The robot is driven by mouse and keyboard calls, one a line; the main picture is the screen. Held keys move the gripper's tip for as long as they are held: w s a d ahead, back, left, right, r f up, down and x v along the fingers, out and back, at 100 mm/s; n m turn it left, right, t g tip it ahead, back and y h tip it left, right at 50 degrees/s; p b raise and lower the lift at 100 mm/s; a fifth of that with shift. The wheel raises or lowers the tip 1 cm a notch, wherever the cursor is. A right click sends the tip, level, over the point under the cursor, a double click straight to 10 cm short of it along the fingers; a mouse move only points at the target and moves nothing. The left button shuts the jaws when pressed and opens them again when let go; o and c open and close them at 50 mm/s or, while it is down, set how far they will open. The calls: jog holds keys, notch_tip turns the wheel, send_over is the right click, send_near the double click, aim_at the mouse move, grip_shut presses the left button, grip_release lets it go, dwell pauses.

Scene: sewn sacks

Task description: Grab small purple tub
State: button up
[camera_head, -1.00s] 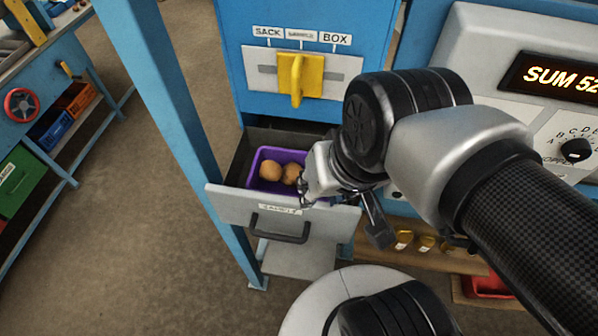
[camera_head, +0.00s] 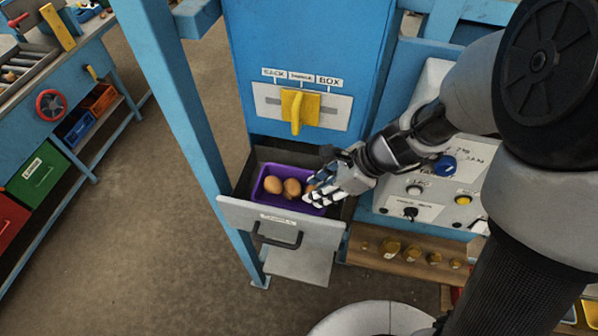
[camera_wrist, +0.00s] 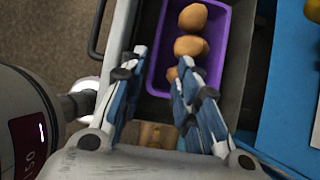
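The small purple tub (camera_head: 262,188) sits in an open grey drawer and holds several brown, potato-like lumps (camera_head: 292,187). In the wrist view the tub (camera_wrist: 232,48) runs up the picture, with the lumps (camera_wrist: 191,47) in a row. My gripper (camera_head: 318,192) is at the tub's right end in the head view. In the wrist view my gripper (camera_wrist: 163,60) is open, with a gap between its fingers. The left finger lies along the tub's left wall and the right finger overlaps its inside; whether either touches is unclear.
The drawer front (camera_head: 285,222) with its dark handle stands on the near side of the tub. A blue cabinet with a yellow lever (camera_head: 297,110) rises behind. A blue post (camera_head: 185,130) stands left, and a control panel (camera_head: 430,190) right.

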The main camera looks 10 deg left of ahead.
jog(key=b, duration=0.1)
send_near(285, 207)
jog(key=f, duration=0.2)
jog(key=a+f, duration=0.1)
jog(key=f, duration=0.1)
jog(key=shift+w+a, duration=0.15)
jog(key=shift+w, duration=0.05)
jog(key=shift+a+b+x, duration=0.15)
jog(key=shift+b+x, duration=0.05)
jog(key=shift+x, duration=1.3)
jog(key=shift+a+b+x, duration=0.15)
jog(key=shift+b+x, duration=0.05)
jog(key=shift+x, duration=1.3)
jog(key=shift+r, duration=0.2)
jog(key=shift+d, duration=0.1)
grip_shut()
